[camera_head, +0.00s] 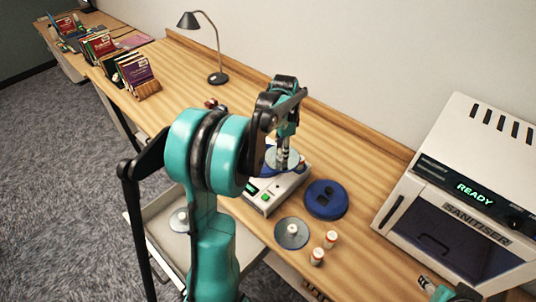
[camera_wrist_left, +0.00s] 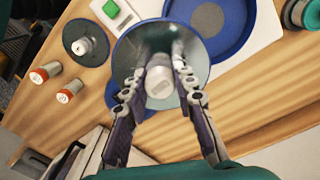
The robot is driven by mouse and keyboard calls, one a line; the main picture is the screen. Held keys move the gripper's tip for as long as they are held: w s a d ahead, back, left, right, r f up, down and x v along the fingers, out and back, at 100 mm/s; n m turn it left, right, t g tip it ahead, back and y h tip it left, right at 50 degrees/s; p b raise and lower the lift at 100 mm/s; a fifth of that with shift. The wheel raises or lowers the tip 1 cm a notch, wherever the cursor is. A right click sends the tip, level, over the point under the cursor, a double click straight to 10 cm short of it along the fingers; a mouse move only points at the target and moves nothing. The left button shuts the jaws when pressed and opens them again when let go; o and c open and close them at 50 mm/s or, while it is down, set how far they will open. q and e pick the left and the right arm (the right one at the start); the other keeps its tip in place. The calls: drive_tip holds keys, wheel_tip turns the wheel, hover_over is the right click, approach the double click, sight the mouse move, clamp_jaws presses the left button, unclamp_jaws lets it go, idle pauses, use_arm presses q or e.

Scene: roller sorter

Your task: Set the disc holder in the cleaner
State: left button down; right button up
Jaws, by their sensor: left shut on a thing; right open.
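My left gripper (camera_head: 284,150) is shut on the pale knob of a grey disc holder (camera_head: 281,160), held with its disc roughly level above a white machine (camera_head: 280,188) with a green display. In the left wrist view the fingers (camera_wrist_left: 160,75) close on the knob of the disc holder (camera_wrist_left: 128,48). The white machine bears a round blue dish (camera_wrist_left: 244,45), partly covered by the held disc. My right gripper (camera_head: 430,285) is open at the bottom right.
A blue round lid (camera_head: 333,206) lies right of the machine. Another disc holder (camera_head: 288,240) and two small capped bottles (camera_head: 330,240) stand in front. A further disc lies in an open drawer (camera_head: 160,244). A lamp (camera_head: 218,78) and book racks (camera_head: 147,89) stand farther back.

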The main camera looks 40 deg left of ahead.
use_arm(q)
drive_tip(key=a+f, duration=0.2)
drive_tip(key=a, duration=0.1)
drive_tip(key=w+a+f+b, duration=0.1)
drive_tip(key=a, duration=0.2)
drive_tip(key=w+a+f, duration=0.1)
drive_tip(key=a+f, duration=0.1)
drive_tip(key=a, duration=0.1)
drive_tip(key=shift+a+f, duration=0.1)
drive_tip(key=shift+f, duration=0.25)
wheel_tip(320, 180, down, 4)
drive_tip(key=shift+f+b, duration=0.1)
drive_tip(key=shift+b, duration=0.7)
drive_tip(key=shift+s, duration=0.1)
drive_tip(key=c, duration=1.2)
unclamp_jaws()
